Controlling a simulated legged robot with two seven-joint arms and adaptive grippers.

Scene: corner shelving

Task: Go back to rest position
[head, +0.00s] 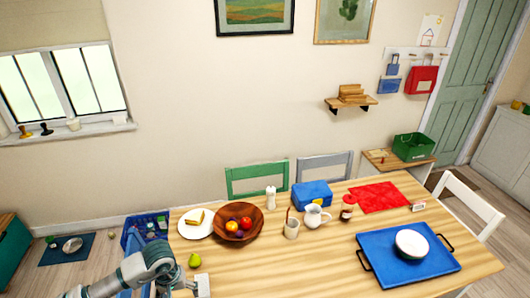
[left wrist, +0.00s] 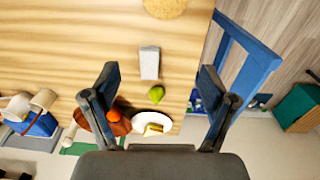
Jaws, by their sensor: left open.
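My left arm (head: 145,265) reaches in from the bottom left of the head view, over the near left corner of the wooden table (head: 270,265). In the left wrist view my left gripper (left wrist: 159,80) is open, its two dark fingers wide apart with nothing held between them. A pale grey block (left wrist: 149,62) and a green pear (left wrist: 156,94) lie on the table beyond the fingers, seen in the gap. The pear also shows in the head view (head: 195,260). My right gripper is in neither view.
A white plate with a sandwich (head: 196,222) and a wooden fruit bowl (head: 238,222) stand at the table's left. A blue tray (head: 385,252) with a white bowl lies at the right. Blue crate (head: 146,230) and chairs edge the table. Its front middle is clear.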

